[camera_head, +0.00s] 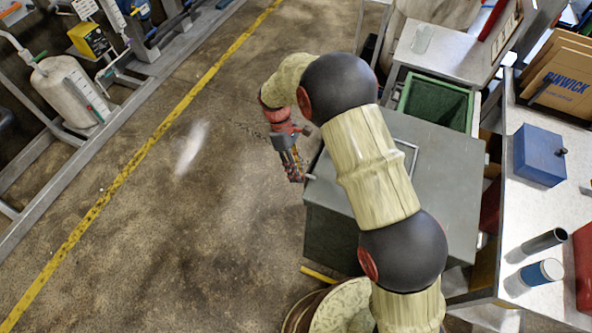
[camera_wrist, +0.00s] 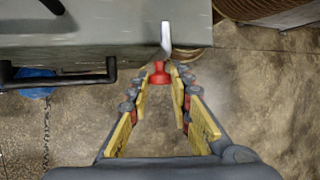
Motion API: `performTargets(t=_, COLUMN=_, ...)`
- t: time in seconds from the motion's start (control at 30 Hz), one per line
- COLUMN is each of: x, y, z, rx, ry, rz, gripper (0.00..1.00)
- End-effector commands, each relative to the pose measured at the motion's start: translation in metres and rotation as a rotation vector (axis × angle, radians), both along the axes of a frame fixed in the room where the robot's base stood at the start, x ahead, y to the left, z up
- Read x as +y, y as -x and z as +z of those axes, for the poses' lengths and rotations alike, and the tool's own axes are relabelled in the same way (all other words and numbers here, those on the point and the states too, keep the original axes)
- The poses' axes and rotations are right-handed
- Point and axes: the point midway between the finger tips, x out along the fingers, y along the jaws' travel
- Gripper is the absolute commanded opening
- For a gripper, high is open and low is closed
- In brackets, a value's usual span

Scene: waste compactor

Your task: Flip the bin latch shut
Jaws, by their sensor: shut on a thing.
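The bin latch (camera_wrist: 166,38) is a pale metal lever at the edge of the grey bin in the wrist view. A red knob (camera_wrist: 159,73) sits at its near end. My gripper (camera_wrist: 160,82) has its fingertips closed in on the red knob, with its yellow pads slanting towards it. In the head view my gripper (camera_head: 297,177) hangs at the left edge of the grey bin (camera_head: 450,190), and a small pale latch end (camera_head: 309,177) shows beside the fingertips. My arm hides much of the bin. Whether the latch is engaged cannot be told.
A black bar handle (camera_wrist: 65,87) juts from the bin left of my gripper in the wrist view. A green container (camera_head: 436,101) stands behind the bin. A bench with a blue box (camera_head: 539,155) is at right. Open floor (camera_head: 200,220) lies to the left.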

Motion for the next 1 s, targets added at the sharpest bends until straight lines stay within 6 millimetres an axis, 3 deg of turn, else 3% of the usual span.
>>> performTargets(t=0.17, x=0.001, y=-0.001, z=0.0, rx=-0.004, ry=-0.002, rz=-0.001, gripper=0.0)
performTargets(t=0.2, x=0.001, y=-0.001, z=0.0, rx=-0.004, ry=-0.002, rz=-0.001, gripper=0.22)
performTargets(t=0.5, x=0.001, y=-0.001, z=0.0, rx=-0.004, ry=-0.001, rz=0.0, gripper=0.39)
performTargets(t=0.83, x=0.001, y=-0.001, z=0.001, rx=-0.004, ry=-0.001, rz=0.0, gripper=0.4)
performTargets(t=1.0, x=0.006, y=-0.009, z=0.017, rx=-0.006, ry=-0.002, rz=0.0, gripper=0.4)
